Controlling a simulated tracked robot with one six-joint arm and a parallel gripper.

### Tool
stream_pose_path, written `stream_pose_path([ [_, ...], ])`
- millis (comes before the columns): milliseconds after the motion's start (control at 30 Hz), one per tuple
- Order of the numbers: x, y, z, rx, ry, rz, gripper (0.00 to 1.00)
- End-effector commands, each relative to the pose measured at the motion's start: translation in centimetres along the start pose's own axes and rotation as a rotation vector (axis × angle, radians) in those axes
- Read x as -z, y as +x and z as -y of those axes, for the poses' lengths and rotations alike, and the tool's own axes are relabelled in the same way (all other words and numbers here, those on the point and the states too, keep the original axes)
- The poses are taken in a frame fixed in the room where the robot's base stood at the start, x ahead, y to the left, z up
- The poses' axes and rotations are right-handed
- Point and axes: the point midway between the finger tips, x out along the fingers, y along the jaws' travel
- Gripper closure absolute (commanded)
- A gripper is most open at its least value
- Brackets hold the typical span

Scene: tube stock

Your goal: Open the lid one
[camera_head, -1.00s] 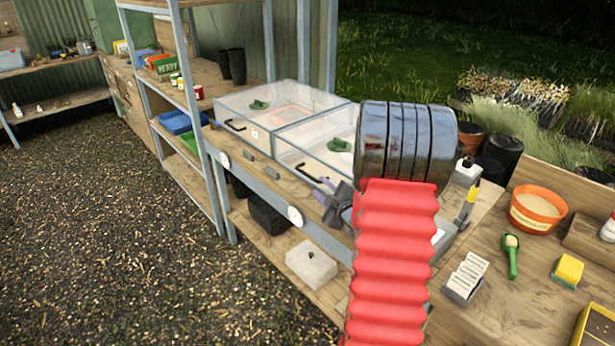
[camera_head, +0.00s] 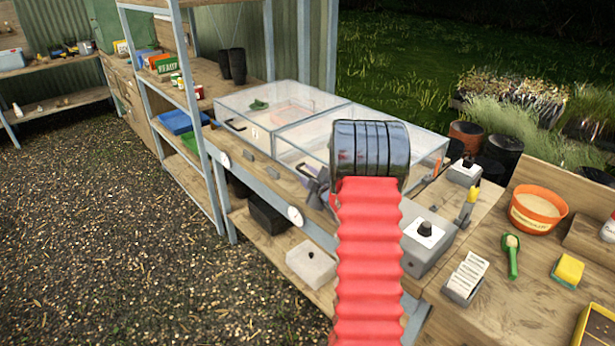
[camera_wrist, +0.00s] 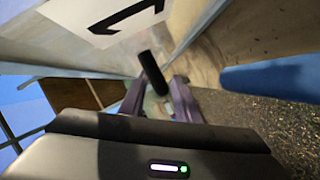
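Two clear boxes with flat, shut-looking lids stand side by side on the bench, the left one (camera_head: 290,93) and the right one (camera_head: 420,142). The left box has a black handle (camera_head: 235,125) and a small white label (camera_head: 254,133). My gripper (camera_head: 318,186) is at the front edge of the right box, partly hidden by my arm. In the wrist view, a black handle (camera_wrist: 153,72) points in between the fingers of my gripper (camera_wrist: 159,100), which stand apart. Contact cannot be told. A white label (camera_wrist: 105,18) there bears a dark mark resembling a 1.
A grey box with a black knob (camera_head: 425,232) sits right of my arm. An orange bowl (camera_head: 537,212), a green scoop (camera_head: 511,255) and a yellow sponge (camera_head: 569,270) lie on the right bench. A shelf post (camera_head: 200,130) rises left of the boxes.

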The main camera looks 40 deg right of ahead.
Motion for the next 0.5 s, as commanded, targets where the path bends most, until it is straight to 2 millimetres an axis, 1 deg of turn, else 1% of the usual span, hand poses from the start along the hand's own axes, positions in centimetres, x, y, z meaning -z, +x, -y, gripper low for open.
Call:
stream_pose_path([
  [233, -0.02, 0.01, 0.01, 0.000, 0.000, 0.000, 0.71],
  [500, -0.04, -0.02, 0.00, 0.000, 0.000, 0.001, 0.90],
])
